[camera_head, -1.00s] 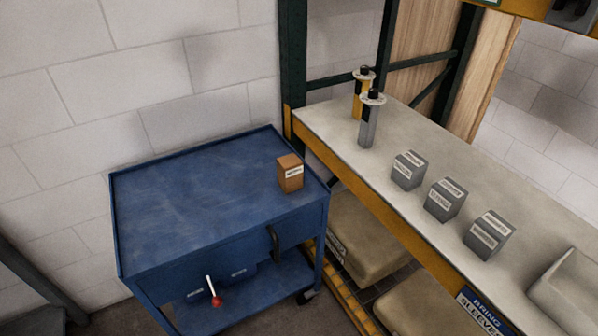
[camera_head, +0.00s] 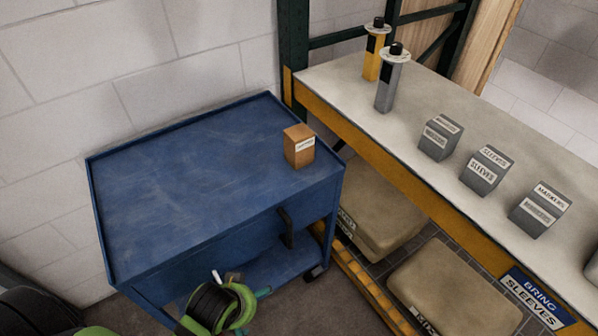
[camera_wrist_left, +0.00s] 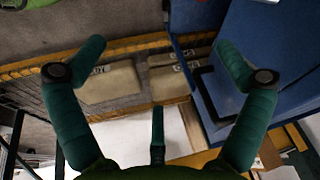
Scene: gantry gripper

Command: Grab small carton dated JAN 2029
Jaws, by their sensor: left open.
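A small brown carton (camera_head: 299,148) with a white label stands on the blue cart's top, near its right edge. Three small grey cartons stand in a row on the shelf: the left one (camera_head: 440,137), the middle one (camera_head: 486,170) labelled SLEEVES, and the right one (camera_head: 540,210). I cannot read a date on any of them. My left gripper (camera_head: 238,292) is low in front of the cart, below and apart from the cartons. In the left wrist view, its teal fingers (camera_wrist_left: 160,65) are spread and empty. No carton shows there. My right gripper is out of view.
The blue cart (camera_head: 190,185) has a raised rim and much bare top. A yellow-and-black bottle (camera_head: 376,52) and a grey one (camera_head: 390,80) stand at the shelf's (camera_head: 420,95) back. The cart also shows in the wrist view (camera_wrist_left: 285,70).

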